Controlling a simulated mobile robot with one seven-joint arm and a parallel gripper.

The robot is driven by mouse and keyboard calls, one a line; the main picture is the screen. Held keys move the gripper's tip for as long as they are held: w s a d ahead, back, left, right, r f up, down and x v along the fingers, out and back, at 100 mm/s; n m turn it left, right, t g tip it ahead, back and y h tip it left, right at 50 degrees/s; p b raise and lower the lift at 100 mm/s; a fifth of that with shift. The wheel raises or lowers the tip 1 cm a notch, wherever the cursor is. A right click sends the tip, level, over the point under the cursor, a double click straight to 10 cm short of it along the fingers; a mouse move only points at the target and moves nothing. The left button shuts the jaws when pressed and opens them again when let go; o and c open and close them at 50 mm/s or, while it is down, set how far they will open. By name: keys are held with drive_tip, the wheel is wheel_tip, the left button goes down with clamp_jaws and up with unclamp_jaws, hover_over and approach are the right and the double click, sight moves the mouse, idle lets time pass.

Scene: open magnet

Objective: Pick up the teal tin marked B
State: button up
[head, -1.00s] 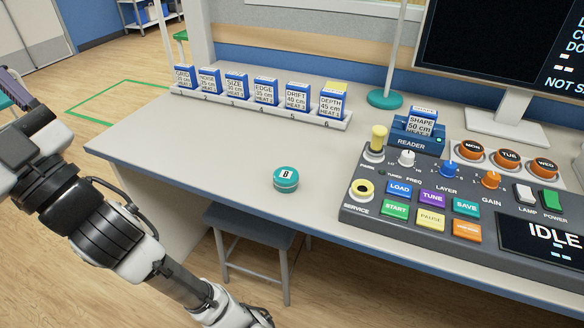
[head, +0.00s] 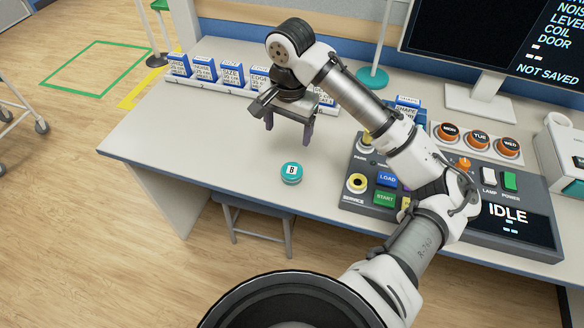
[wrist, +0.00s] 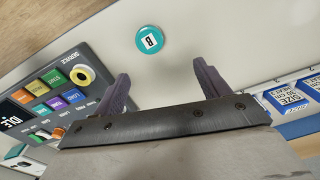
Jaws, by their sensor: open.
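The teal tin (head: 291,173) is round, with a white label marked B on its lid. It stands on the light desk near the front edge, left of the control console. My gripper (head: 288,138) is open and empty above the desk, behind the tin in the head view and pointing down. In the wrist view the tin (wrist: 151,39) lies beyond the two dark fingertips (wrist: 161,77), about midway between them sideways. The fingers do not touch it.
The control console (head: 350,200) with buttons and knobs stands right of the tin. A rack (head: 238,91) of several labelled boxes lines the back of the desk, partly hidden by my arm. The desk (head: 215,140) is clear left of the tin.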

hover_over(292, 170)
drive_tip(key=f, duration=0.8)
drive_tip(key=shift+w+d, duration=0.15)
drive_tip(key=shift+w, duration=0.05)
drive_tip(key=shift+s+f, duration=0.15)
drive_tip(key=shift+f, duration=2.85)
drive_tip(key=shift+c, duration=0.4)
drive_tip(key=c, duration=1)
